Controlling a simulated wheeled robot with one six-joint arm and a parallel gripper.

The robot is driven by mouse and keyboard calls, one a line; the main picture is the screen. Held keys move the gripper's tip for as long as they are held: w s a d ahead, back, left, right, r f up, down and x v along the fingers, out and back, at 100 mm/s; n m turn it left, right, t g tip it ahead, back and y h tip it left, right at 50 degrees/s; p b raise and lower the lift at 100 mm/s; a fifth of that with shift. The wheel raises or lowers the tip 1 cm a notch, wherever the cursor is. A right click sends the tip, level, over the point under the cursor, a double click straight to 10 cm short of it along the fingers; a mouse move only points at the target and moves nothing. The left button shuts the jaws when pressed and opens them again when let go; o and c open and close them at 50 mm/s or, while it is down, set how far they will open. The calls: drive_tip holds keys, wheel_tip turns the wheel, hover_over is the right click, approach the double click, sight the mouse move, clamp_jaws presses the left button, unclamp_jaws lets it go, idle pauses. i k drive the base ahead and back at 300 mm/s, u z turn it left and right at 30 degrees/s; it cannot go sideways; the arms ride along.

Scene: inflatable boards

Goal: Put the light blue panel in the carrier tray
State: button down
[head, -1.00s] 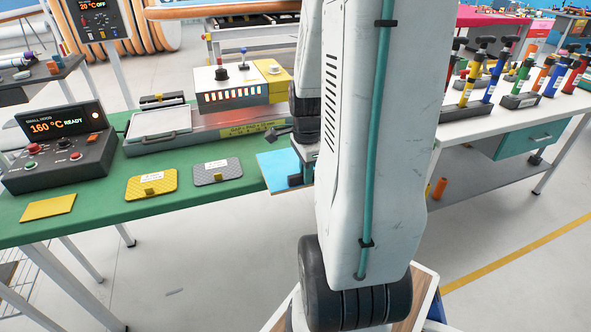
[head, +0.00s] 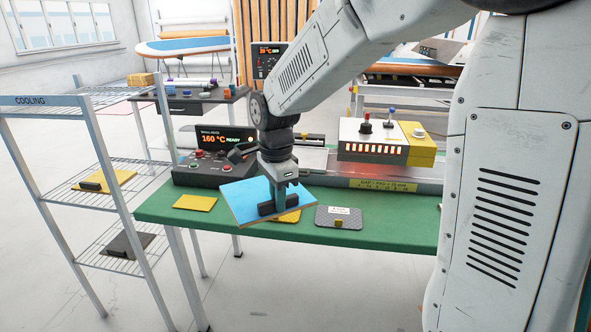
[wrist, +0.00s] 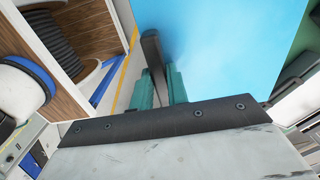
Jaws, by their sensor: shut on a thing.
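The light blue panel (head: 240,198) is held flat and slightly tilted above the green table. The pale carrier tray (head: 312,158) appears to lie behind my wrist, left of the heater, mostly hidden. My gripper is in front of it and to its left.
A yellow panel (head: 290,216) is partly hidden under the blue one, and a grey panel (head: 338,217) lies to its right. A small yellow piece (head: 195,202) and the control box (head: 215,165) are left. The heater (head: 372,140) stands right; the cooling rack (head: 90,180) is far left.

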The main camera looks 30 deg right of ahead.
sight(300, 158)
drive_tip(key=u, duration=1.75)
drive_tip(key=i, duration=1.4)
drive_tip(key=z, duration=2.95)
drive_tip(key=i, duration=1)
drive_tip(key=z, duration=0.05)
